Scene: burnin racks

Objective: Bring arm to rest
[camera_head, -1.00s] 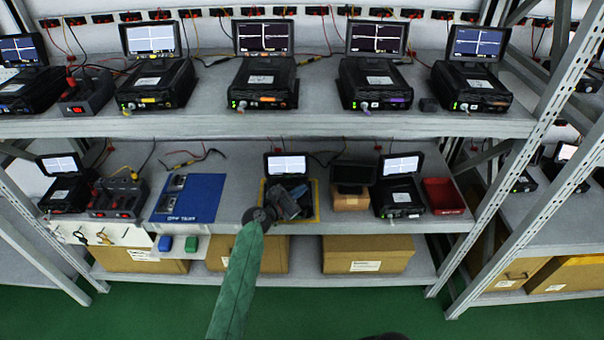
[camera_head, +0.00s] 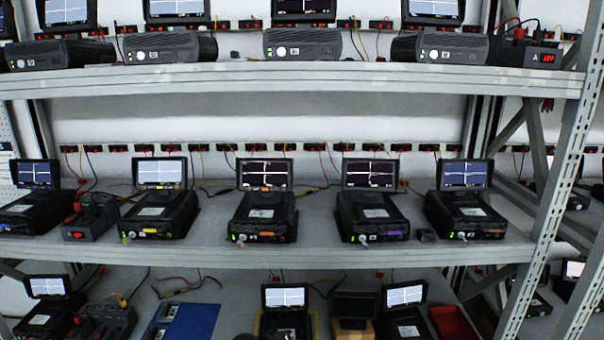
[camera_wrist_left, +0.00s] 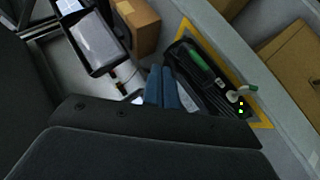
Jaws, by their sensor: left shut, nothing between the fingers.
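My left gripper (camera_wrist_left: 161,88) shows in the left wrist view as two blue-grey fingers side by side. It is shut with nothing between the fingers. It is over or beside a black unit (camera_wrist_left: 205,80) inside a yellow outline (camera_wrist_left: 262,122); I cannot tell whether they touch. The unit has a green strip, a pale plug and small lights. In the head view this unit and its lit screen (camera_head: 285,297) are at the bottom edge. My right gripper is not in view.
The rack has a top shelf (camera_head: 330,77), a middle shelf (camera_head: 330,255) and a lower shelf, holding several black units with lit screens. A blue mat (camera_head: 190,322), a red bin (camera_head: 452,322) and a small cardboard box (camera_wrist_left: 136,25) are low down. A rack post (camera_head: 565,170) stands at right.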

